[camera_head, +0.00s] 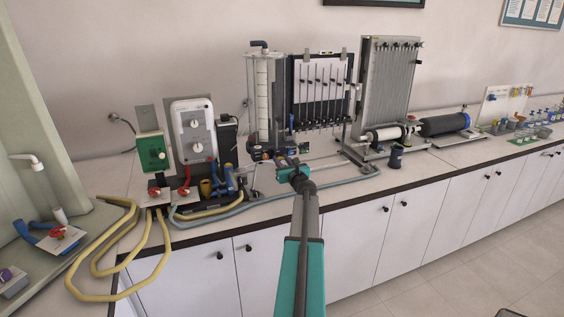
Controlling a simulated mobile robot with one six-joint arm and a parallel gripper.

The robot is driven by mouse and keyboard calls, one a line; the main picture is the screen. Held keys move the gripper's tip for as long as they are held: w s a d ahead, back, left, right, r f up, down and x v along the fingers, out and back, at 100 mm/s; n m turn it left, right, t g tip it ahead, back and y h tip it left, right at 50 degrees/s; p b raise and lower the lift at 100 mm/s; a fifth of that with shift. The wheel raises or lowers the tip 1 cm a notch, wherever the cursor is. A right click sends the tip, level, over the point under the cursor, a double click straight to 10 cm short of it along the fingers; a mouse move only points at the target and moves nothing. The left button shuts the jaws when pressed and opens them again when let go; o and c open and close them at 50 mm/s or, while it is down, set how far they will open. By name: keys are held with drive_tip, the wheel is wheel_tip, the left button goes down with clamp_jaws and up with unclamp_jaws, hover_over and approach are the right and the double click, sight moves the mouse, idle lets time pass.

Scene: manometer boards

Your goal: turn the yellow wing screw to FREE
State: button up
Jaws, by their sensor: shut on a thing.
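My gripper (284,164), with teal and dark parts, is at the bench's front part, low before the manometer board (320,88) with its several dark vertical tubes. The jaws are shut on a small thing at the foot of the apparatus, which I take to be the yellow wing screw. The screw itself is hidden behind the jaws, so its angle and any FREE mark cannot be read. A clear upright cylinder (264,95) stands just left of the board.
A grey inclined tube board (388,85) stands to the right, with a dark cup (396,156) before it. A white control box (194,130) and a green box (153,153) stand left. Yellow hoses (100,262) hang over the bench edge. A grey-blue hose (335,182) runs along the front.

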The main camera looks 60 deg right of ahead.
drive_tip(key=shift+f+n+b, duration=0.15)
drive_tip(key=shift+n+b, duration=0.45)
drive_tip(key=shift+b, duration=0.65)
drive_tip(key=n+b, duration=1.6)
drive_tip(key=b, duration=0.8)
drive_tip(key=shift+a+f+n, duration=0.1)
drive_tip(key=shift+a+n, duration=0.05)
drive_tip(key=shift+n, duration=0.25)
drive_tip(key=shift+b, duration=0.3)
drive_tip(key=o, duration=1)
drive_tip(key=shift+o, duration=0.2)
